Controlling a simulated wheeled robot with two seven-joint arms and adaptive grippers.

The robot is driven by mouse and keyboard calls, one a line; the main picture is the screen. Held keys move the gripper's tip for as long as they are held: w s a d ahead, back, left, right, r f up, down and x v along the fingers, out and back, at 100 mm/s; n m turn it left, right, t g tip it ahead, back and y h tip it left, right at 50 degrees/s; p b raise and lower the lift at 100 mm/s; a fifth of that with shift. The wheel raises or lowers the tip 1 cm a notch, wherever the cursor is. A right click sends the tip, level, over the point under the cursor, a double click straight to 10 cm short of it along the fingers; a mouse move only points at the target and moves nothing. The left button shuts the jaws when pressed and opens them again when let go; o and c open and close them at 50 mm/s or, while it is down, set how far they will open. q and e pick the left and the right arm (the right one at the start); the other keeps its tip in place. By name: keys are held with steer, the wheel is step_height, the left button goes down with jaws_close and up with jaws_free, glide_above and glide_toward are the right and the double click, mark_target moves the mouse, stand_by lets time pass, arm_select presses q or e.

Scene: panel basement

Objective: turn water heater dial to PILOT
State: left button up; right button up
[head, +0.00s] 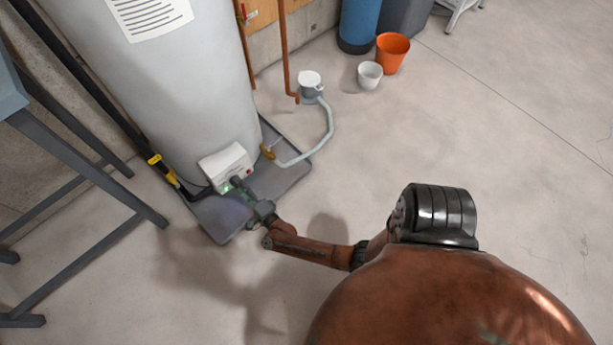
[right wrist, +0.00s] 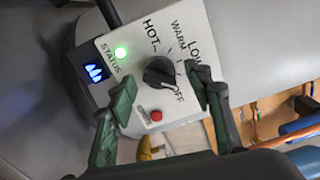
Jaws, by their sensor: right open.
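The white control box (head: 226,164) is on the lower front of the grey water heater (head: 190,80). In the right wrist view the control box (right wrist: 105,45) carries a round black dial (right wrist: 159,72) with the words HOT, WARM, LOW and OFF around it. The dial's ridge seems to slant toward OFF. I cannot read PILOT; a finger covers part of the panel at the right. My right gripper (head: 238,183) is at the box, and its open fingers (right wrist: 160,88) stand on either side of the dial, apart from it. My left gripper is not in view.
The box has a green status light (right wrist: 121,52), a blue flame display (right wrist: 95,70) and a red button (right wrist: 156,115). A grey tray (head: 285,178) lies under the heater, with a pale hose (head: 328,128) at its right. A grey metal stand (head: 80,165) is at the left. Open floor lies right.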

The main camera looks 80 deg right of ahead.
arm_select(q)
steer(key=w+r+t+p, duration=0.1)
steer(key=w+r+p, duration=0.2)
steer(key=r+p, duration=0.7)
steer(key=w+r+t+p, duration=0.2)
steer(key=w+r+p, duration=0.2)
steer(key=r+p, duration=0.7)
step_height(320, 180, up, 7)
steer(key=shift+p, duration=0.3)
arm_select(e)
steer(key=s+a+f+n+g+y, duration=0.1)
steer(key=s+a+n+y, duration=0.2)
steer(key=s+n, duration=0.5)
steer(key=s+a+f+n+g+y, duration=0.1)
steer(key=s+a+n+g+y, duration=0.1)
steer(key=s+n, duration=0.6)
steer(key=s+a+f+n+g+y, duration=0.1)
steer(key=s+a+n+y, duration=0.2)
steer(key=s+a+n, duration=0.2)
steer(key=s+n, duration=0.3)
steer(key=s, duration=0.4)
steer(key=shift+f+g+y, duration=0.25)
steer(key=shift+g+y, duration=0.05)
steer(key=shift+g, duration=0.1)
